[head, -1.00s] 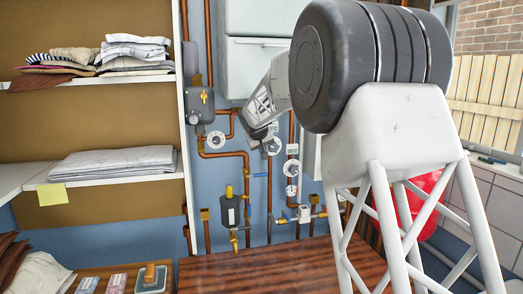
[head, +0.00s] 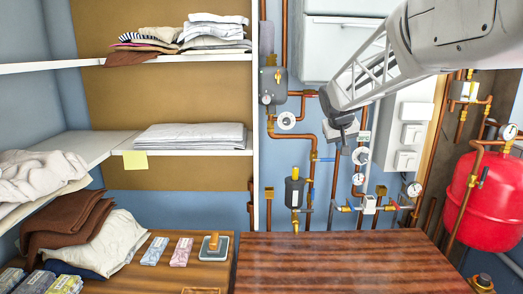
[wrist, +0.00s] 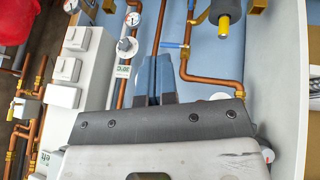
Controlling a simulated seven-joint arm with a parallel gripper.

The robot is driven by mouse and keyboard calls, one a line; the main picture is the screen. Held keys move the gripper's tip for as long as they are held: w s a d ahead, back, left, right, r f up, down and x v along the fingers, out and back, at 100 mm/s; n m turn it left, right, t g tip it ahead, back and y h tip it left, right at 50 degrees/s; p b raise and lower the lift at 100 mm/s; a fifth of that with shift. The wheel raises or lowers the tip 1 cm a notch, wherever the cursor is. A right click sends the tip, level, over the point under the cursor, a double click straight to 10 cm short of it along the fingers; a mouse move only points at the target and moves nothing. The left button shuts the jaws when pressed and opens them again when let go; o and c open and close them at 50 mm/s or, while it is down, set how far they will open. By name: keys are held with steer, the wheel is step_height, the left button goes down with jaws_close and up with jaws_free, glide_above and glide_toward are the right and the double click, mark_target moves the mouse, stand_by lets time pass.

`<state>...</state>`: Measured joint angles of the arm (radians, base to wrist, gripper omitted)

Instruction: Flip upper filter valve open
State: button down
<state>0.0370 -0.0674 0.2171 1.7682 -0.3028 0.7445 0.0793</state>
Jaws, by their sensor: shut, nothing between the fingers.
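A dark filter body with a yellow top (head: 295,190) hangs on the copper pipework of the blue wall. A blue lever handle (head: 323,160) lies roughly horizontal on the pipe above and to the right of it. In the wrist view the filter's yellow end (wrist: 223,22) is at the top and the blue lever (wrist: 175,45) is just beyond my fingertips. My gripper (head: 340,146) is in front of the pipes, shut and empty; its fingers (wrist: 154,62) show close together in the wrist view. I cannot tell whether they touch the lever; they look apart from it.
A grey unit with a yellow part (head: 278,76) is higher on the left. Round gauges (head: 360,156) and a white switch box (head: 402,125) are right of my gripper. A wooden counter (head: 350,262) runs below, mostly clear. A red tank (head: 480,200) stands at right.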

steer(key=s+a+f+g, duration=0.1)
steer(key=s+f, duration=0.3)
steer(key=s, duration=1.1)
steer(key=s+a+f+g+y, duration=0.1)
steer(key=s+a+f, duration=0.2)
steer(key=s, duration=1.3)
steer(key=s+a+f+g+y, duration=0.1)
steer(key=s+f, duration=0.5)
steer(key=s, duration=0.9)
steer(key=shift+s+a+m, duration=0.3)
steer(key=shift+a+m, duration=0.1)
steer(key=shift+a, duration=0.1)
steer(key=shift+w, duration=0.1)
steer(key=w+d+m+t, duration=0.3)
steer(key=w+m+t, duration=0.25)
steer(key=w, duration=1.75)
steer(key=w+d+m+t, duration=0.3)
steer(key=w+m+t, duration=0.3)
steer(key=w, duration=1.7)
steer(key=w+d+f+m+t, duration=0.2)
steer(key=w+f+m+t, duration=0.1)
steer(key=w+f+t, duration=0.2)
steer(key=w+d+f+m+t, duration=0.3)
steer(key=w+f+t, duration=0.2)
steer(key=w+f, duration=0.4)
steer(key=shift+w+f+t+y, duration=0.25)
steer(key=shift+w+t+y, duration=0.1)
steer(key=shift+w, duration=0.1)
